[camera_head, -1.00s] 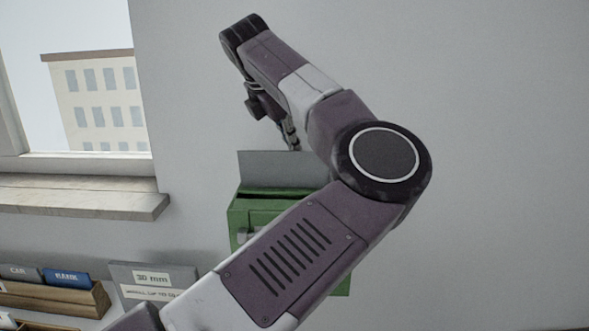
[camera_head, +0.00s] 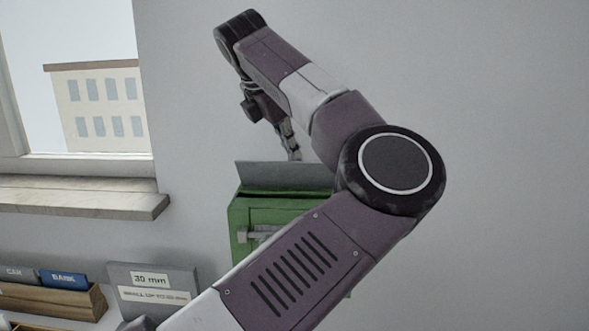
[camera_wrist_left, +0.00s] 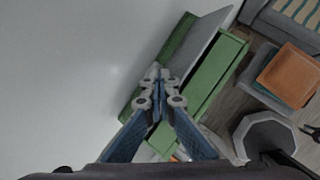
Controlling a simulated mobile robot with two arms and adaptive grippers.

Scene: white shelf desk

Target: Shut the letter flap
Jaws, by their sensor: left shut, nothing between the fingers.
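The green letter box (camera_head: 247,212) is on the wall in the middle of the head view, partly hidden by my left arm. Its grey letter flap (camera_head: 275,175) is raised, and a dark slot shows below it. In the left wrist view the grey flap (camera_wrist_left: 208,42) lies between green parts of the box (camera_wrist_left: 215,82). My left gripper (camera_head: 293,155) is shut and empty, just above the flap's top edge. In the left wrist view the gripper's tips (camera_wrist_left: 158,74) meet beside the flap and box. Whether they touch the flap I cannot tell. The right gripper is out of view.
A window sill (camera_head: 85,200) juts out at the left. Below it are a wooden file holder (camera_head: 60,300) and a grey box labelled 30 mm (camera_head: 155,278). The wrist view shows an orange item (camera_wrist_left: 288,75) below. The wall at right is clear.

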